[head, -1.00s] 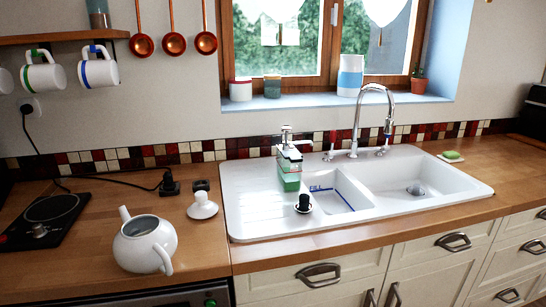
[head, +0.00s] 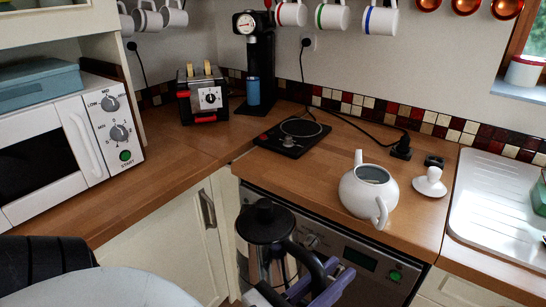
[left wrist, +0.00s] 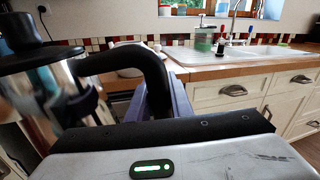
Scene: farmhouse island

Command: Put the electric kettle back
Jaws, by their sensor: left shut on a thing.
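The electric kettle (head: 262,246) is shiny steel with a black lid and black handle. It is upright in the lower middle of the head view, held in front of the counter edge. My left gripper (head: 318,280), with purple-blue fingers, is shut on its handle. In the left wrist view the kettle (left wrist: 72,95) is at the left, and its handle runs to the gripper (left wrist: 165,95). A black flat unit with a round plate (head: 292,136), a knob and a cord lies on the counter behind. My right gripper is not in view.
An open white teapot (head: 369,190) and its white lid (head: 430,182) stand right of the black unit. A toaster (head: 203,95), a black coffee machine (head: 258,60) and a microwave (head: 62,145) stand left. Bare wood lies in front of the toaster.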

